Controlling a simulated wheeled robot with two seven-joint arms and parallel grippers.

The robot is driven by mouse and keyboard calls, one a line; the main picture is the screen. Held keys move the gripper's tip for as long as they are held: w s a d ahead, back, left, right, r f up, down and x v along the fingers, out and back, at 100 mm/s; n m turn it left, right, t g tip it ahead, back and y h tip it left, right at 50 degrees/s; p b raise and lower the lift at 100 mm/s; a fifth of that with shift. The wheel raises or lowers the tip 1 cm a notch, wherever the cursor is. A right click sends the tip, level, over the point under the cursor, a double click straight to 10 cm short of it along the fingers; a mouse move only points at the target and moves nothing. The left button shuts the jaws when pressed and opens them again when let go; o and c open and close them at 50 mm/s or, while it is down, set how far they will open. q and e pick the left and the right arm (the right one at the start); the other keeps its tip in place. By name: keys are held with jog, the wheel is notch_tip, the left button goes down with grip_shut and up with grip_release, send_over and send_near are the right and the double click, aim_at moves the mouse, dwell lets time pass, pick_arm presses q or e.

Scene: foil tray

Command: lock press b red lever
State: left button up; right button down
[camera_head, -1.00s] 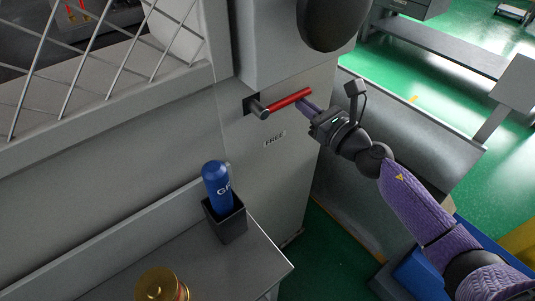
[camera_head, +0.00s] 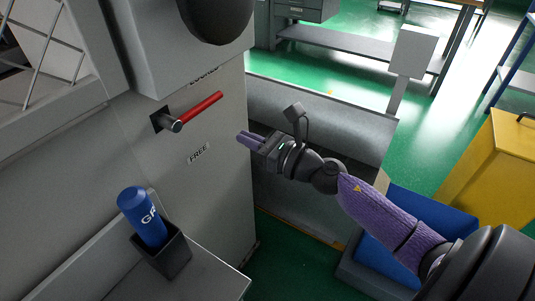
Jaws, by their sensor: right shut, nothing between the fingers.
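The red lever (camera_head: 200,108) sticks out from a dark pivot on the grey press side panel. It points right and slightly up in the picture. A label reading FREE (camera_head: 199,153) is below it, and a partly hidden label (camera_head: 204,77) is above it. My right gripper (camera_head: 241,138) is shut and empty. It is to the right of and below the lever's tip, apart from it. My left gripper is not in view.
A blue bottle (camera_head: 142,214) stands in a dark holder (camera_head: 163,252) on a grey shelf (camera_head: 205,283) at lower left. A dark rounded part (camera_head: 214,18) hangs above the lever. A yellow cabinet (camera_head: 490,170) and blue bin (camera_head: 385,235) are at right.

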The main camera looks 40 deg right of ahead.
jog(key=shift+v, duration=2.25)
